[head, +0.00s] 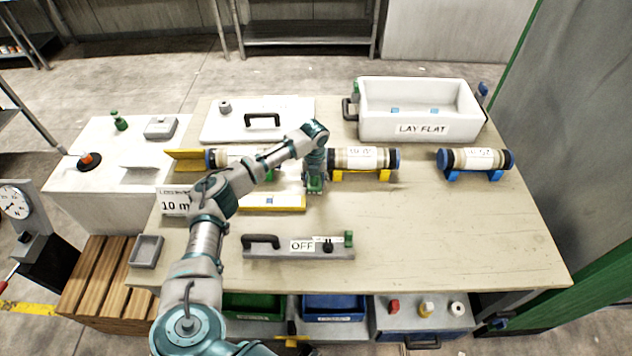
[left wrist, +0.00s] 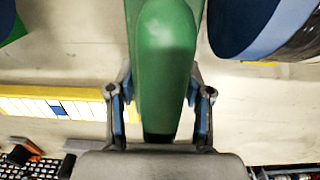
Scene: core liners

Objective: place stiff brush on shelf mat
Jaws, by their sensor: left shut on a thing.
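My left gripper (head: 315,188) is over the middle of the table, between two core liners. In the left wrist view its fingers (left wrist: 160,105) are shut on a green handle (left wrist: 165,60), which I take to be the stiff brush's; the brush shows as a small green part (head: 315,181) in the head view. Its bristles are hidden, and I cannot tell whether it touches the table. I cannot pick out the shelf mat in either view. My right gripper is not in view.
Core liners (head: 362,158) lie on yellow and blue cradles, one at the right (head: 475,159). A white LAY FLAT bin (head: 463,127) stands behind. A yellow-edged tray (head: 285,207) is left of the gripper; an OFF bar (head: 280,252) lies in front. The right front tabletop (head: 460,230) is clear.

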